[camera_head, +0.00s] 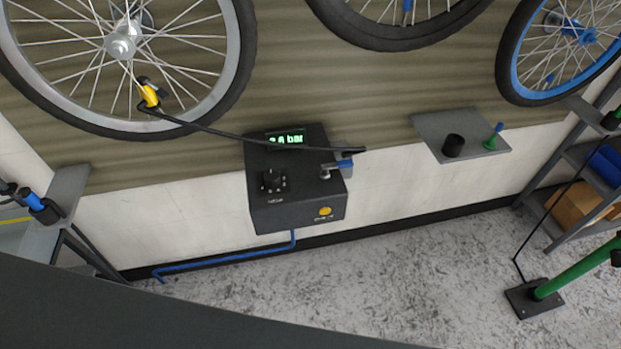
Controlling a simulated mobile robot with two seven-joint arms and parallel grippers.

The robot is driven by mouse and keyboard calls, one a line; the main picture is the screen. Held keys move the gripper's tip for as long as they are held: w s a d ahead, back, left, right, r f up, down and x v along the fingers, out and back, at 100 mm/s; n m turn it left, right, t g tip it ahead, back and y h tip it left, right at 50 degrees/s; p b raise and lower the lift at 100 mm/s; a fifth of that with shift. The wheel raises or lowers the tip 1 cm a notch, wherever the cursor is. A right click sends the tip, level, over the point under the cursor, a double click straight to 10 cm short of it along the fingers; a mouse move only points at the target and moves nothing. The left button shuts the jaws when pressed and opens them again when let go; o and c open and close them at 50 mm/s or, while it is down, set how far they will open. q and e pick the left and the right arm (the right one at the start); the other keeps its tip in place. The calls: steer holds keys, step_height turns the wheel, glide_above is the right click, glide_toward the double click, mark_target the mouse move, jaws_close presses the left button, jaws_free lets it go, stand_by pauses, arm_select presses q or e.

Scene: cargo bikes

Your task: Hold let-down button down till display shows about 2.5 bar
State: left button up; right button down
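The black inflator box (297,190) is mounted on the wall near the middle of the head view. A round orange button (325,211) with a small label, too small to read, sits on the box's lower front, perhaps the let-down button. A yellow chuck (149,94) at the hose's end is at the left wheel (124,45), seemingly on its valve. Neither of my grippers is in view.
A grey shelf (460,122) with a black cup (453,145) and a small green item (491,141) is to the right. A green pump or stand (580,268) and shelving are at far right.

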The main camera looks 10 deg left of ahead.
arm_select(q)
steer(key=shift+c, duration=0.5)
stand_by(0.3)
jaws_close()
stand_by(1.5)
